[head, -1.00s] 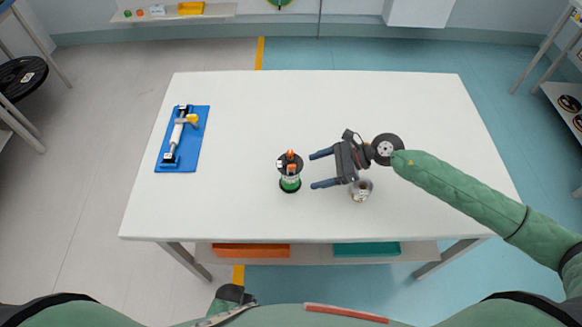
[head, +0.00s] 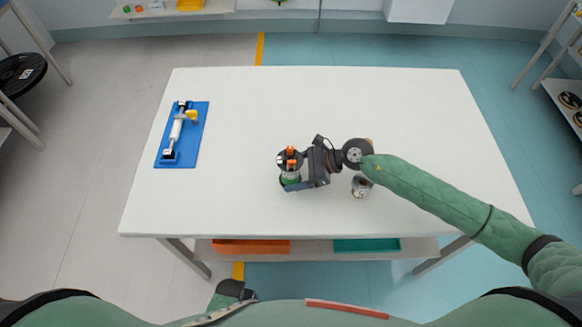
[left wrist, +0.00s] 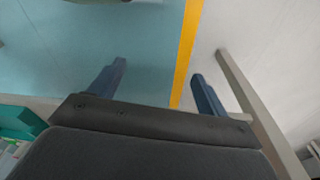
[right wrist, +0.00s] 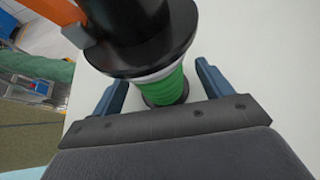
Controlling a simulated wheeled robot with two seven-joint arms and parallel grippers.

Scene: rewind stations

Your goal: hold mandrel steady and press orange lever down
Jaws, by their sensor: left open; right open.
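The mandrel (head: 290,160) stands upright on the white table, with a black disc on top and a green lower body. Orange levers (head: 291,151) sit on its top; part of one shows at the upper left of the right wrist view (right wrist: 58,12). My right gripper (head: 294,171) is open, its fingers on either side of the green body. In the right wrist view the green body (right wrist: 172,86) lies between the fingers, with gaps visible. My left gripper (left wrist: 158,70) is open and empty over the floor, below the table's front.
A blue board (head: 192,143) with a white roller and a yellow handle lies on the table's left. A small metallic cup (head: 361,186) stands under my right wrist. Orange (head: 251,246) and teal (head: 366,245) bins sit on the lower shelf. The table's back is clear.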

